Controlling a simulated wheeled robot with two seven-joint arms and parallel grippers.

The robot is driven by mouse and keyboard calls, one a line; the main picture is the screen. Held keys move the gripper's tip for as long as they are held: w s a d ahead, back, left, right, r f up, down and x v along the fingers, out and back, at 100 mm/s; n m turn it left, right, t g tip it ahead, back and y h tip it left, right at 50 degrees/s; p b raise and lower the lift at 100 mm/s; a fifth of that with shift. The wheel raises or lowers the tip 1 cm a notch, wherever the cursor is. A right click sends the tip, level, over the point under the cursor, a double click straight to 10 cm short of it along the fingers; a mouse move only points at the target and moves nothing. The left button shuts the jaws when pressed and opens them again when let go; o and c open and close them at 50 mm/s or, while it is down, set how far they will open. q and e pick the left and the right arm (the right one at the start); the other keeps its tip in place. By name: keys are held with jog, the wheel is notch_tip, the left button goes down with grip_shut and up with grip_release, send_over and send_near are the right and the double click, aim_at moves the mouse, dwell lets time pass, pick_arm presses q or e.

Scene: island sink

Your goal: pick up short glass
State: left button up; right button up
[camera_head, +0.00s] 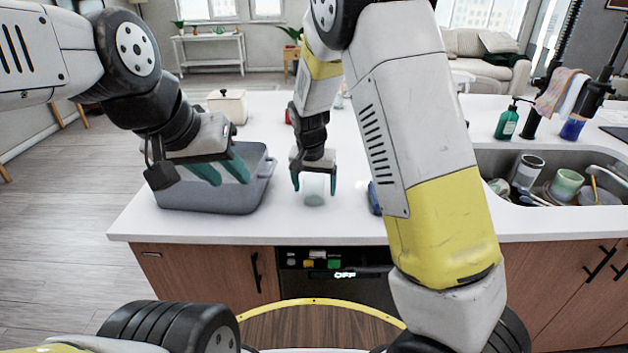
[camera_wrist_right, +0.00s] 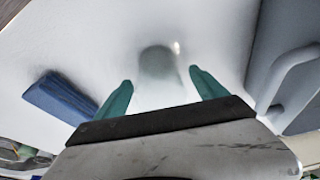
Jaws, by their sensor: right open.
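The short glass (camera_head: 314,190) is clear and stands on the white island counter. In the head view my right gripper (camera_head: 314,186) is over it, with one teal finger on each side of the glass. In the right wrist view the glass (camera_wrist_right: 160,75) shows as a faint clear shape just beyond and between the open fingertips of my right gripper (camera_wrist_right: 161,84); no contact shows. My left gripper (camera_head: 222,172) is above the grey bin, its teal fingers apart with nothing seen between them.
The grey bin (camera_head: 262,180) stands left of the glass. A blue object (camera_head: 374,198), also in the right wrist view (camera_wrist_right: 60,97), lies to the right, partly behind my right arm. The sink (camera_head: 490,163) at right holds dishes. A white canister (camera_head: 228,105) stands at the back.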

jog(key=shift+c, duration=0.2)
jog(key=c, duration=1.6)
jog(key=shift+o, duration=0.2)
jog(key=shift+r, duration=0.1)
jog(key=shift+r, duration=0.1)
